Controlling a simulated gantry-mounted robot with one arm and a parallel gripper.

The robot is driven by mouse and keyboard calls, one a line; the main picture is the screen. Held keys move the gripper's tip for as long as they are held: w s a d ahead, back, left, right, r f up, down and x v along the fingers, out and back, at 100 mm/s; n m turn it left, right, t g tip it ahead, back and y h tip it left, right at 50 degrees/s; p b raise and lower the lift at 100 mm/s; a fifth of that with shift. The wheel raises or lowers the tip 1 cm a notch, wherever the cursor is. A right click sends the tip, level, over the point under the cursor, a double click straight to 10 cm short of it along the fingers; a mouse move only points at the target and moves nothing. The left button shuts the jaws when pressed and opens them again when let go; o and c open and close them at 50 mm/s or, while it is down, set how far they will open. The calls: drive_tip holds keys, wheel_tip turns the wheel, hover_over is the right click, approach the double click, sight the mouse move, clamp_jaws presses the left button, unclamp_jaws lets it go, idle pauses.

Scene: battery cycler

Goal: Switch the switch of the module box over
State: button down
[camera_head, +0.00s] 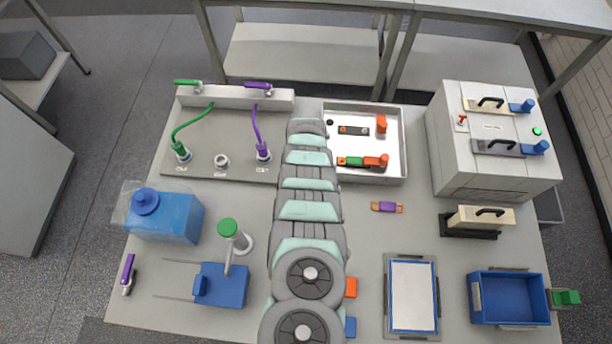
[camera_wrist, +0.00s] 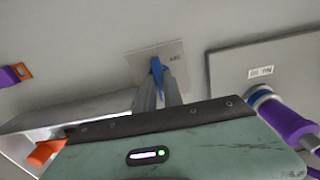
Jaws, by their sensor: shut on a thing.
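The module box (camera_head: 475,175) is a white box at the right in the head view. A small orange lever switch (camera_head: 461,120) stands on its top at the left, with a green lamp (camera_head: 537,131) at the right. My gripper (camera_wrist: 158,80) is well left of the box, near the metal tray. In the wrist view its fingers are shut on a small blue piece (camera_wrist: 157,65) in front of a square labelled plate. I cannot tell whether the piece touches the plate. In the head view my arm hides the fingers and the blue piece.
The box top carries two handled modules with blue ends (camera_head: 541,147). A metal tray (camera_head: 395,112) with orange and green parts lies between arm and box. A purple-and-orange piece (camera_head: 387,207) lies in front of the tray. A hose panel (camera_head: 205,140) stands left of my arm.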

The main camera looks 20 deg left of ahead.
drive_tip(key=c, duration=1.5)
unclamp_jaws()
drive_tip(key=shift+o, duration=0.2)
wheel_tip(320, 180, up, 11)
drive_tip(key=p, duration=0.1)
